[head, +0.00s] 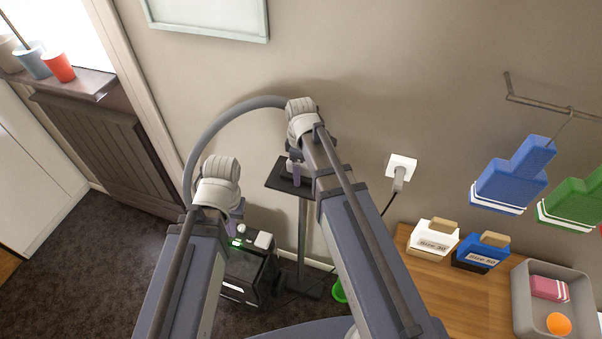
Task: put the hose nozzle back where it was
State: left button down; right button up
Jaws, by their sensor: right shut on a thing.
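A grey hose (225,114) arches from behind my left wrist up to behind my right wrist. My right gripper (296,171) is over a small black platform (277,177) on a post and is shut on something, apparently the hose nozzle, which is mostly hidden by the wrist. I cannot tell if the nozzle touches the platform. My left gripper (236,213) is above a black machine (252,275) with a green light; its fingers are largely hidden, so I cannot tell if they are open. The lower end of the hose is hidden behind my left arm.
A wooden table (470,308) at right holds two labelled boxes (433,238) (481,251) and a grey bin (522,300). A plug (399,176) with a black cable is in the wall socket. Blue (515,178) and green (575,202) items hang at right. A green object (338,292) is on the floor.

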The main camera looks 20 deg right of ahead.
jog(key=shift+f, duration=0.2)
jog(key=o, duration=1.2)
jog(key=shift+r, duration=0.15)
jog(key=shift+o, duration=0.2)
jog(key=shift+r, duration=0.1)
notch_tip(320, 180, up, 12)
jog(key=p, duration=1.2)
jog(key=s+a+m+h, duration=0.1)
jog(key=s+a+m, duration=0.6)
jog(key=s+a, duration=0.3)
jog(key=s, duration=0.4)
jog(key=shift+s+a+m, duration=0.2)
jog(key=shift+a+m, duration=0.1)
jog(key=shift+r, duration=0.1)
